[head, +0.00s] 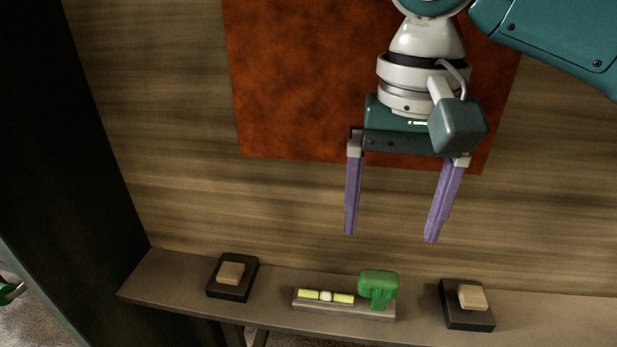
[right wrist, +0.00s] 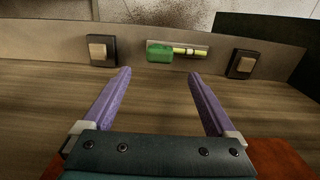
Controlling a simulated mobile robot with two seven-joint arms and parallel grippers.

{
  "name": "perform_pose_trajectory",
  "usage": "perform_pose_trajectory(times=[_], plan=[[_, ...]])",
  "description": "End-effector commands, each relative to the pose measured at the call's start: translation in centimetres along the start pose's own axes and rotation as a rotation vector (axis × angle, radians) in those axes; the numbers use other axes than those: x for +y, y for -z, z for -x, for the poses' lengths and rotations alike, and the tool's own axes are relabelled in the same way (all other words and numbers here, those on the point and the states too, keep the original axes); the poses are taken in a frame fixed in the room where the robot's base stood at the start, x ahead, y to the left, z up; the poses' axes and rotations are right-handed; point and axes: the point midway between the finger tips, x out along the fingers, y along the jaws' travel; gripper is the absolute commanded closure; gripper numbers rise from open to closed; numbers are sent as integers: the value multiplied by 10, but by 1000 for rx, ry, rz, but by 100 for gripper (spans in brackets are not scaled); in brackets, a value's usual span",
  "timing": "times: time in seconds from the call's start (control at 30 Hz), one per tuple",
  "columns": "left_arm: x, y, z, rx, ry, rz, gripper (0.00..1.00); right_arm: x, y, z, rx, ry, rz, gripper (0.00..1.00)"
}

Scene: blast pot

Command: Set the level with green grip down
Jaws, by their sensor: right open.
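The level with green grip (head: 328,299) lies on a narrow ledge (head: 160,278) along the lower edge of a wooden panel. It has a grey body, a yellow vial strip and a green grip (head: 378,287) at its right end. The level also shows in the right wrist view (right wrist: 190,51), with the grip at the left there. My right gripper (head: 391,238) is open, with two purple fingers apart and nothing between them. It is above the level in the head view, apart from it, nearest the green grip. My left gripper is not seen.
Dark square pads with tan blocks sit on the ledge left of the level (head: 231,277) and right of it (head: 467,304). A rust-coloured square (head: 300,90) is on the wooden panel (head: 170,150) behind my right gripper. A dark upright (head: 60,170) stands at left.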

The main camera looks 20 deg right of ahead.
Motion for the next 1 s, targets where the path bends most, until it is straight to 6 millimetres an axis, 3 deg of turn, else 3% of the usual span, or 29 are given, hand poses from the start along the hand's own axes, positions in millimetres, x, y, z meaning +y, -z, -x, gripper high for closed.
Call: perform_pose_trajectory(times=[0.17,0.3,0.43,0.6,0.8,1.0], plan=[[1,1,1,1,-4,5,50,-11,-25,-15,-3,43,129,8],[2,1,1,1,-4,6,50,-27,-75,-44,24,155,369,8],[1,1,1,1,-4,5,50,-26,-115,-58,105,247,534,8],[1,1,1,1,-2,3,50,10,-142,-62,226,232,640,8],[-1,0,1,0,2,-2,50,59,-152,-59,297,115,695,8],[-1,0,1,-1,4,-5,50,72,-153,-57,309,75,713,8]])
